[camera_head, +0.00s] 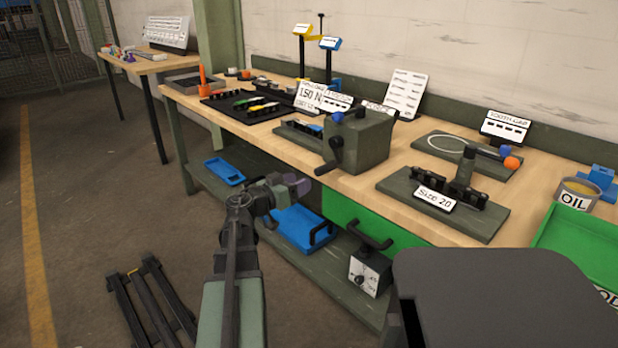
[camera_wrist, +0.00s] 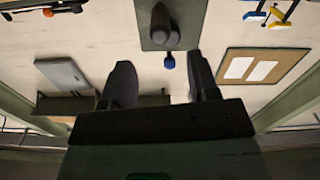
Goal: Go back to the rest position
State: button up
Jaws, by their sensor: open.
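My gripper (camera_head: 297,186) hangs in the air in front of the workbench (camera_head: 402,208), near the bench's front edge and left of the grey crank box (camera_head: 362,142). In the wrist view my two dark fingers (camera_wrist: 160,82) stand wide apart with nothing between them. Beyond them a grey-green block with a dark rounded part (camera_wrist: 160,27) and a blue knob (camera_wrist: 169,62) shows at the top middle. No object is held.
Below the bench are a blue tray (camera_head: 224,171), a blue bin (camera_head: 296,226) and a grey box with a dial (camera_head: 370,272). A green bin (camera_head: 585,243) and an oil can (camera_head: 577,194) stand at the right. The floor at left is mostly free, with a dark frame (camera_head: 150,300) on it.

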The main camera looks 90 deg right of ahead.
jog(key=shift+w, duration=0.1)
dwell(0.3)
notch_tip(320, 180, down, 4)
jog(key=s+a+n+y, duration=0.1)
jog(key=a+n+y, duration=0.1)
jog(key=a+y, duration=0.1)
jog(key=w+a+f+n+t+y, duration=0.25)
jog(key=w+a+f+n, duration=0.2)
jog(key=w, duration=0.35)
jog(key=w+a+f+n+t+y, duration=0.1)
jog(key=w+a+f+n+t, duration=0.3)
jog(key=w, duration=0.4)
jog(key=w+a+f+n+t+y, duration=0.2)
jog(key=w+a+n+t, duration=0.15)
jog(key=w+a, duration=0.8)
jog(key=w+a+f+n+t+y, duration=0.25)
jog(key=w+a+n, duration=0.25)
jog(key=w+a, duration=0.65)
jog(key=w+a+n+y, duration=0.1)
jog(key=w+a+n, duration=0.15)
jog(key=a, duration=1.05)
jog(key=w+a+n+y, duration=0.1)
jog(key=a+n, duration=0.2)
jog(key=a, duration=0.9)
notch_tip(320, 180, up, 22)
jog(key=a+p, duration=0.1)
jog(key=p, duration=2.1)
jog(key=shift+w, duration=0.25)
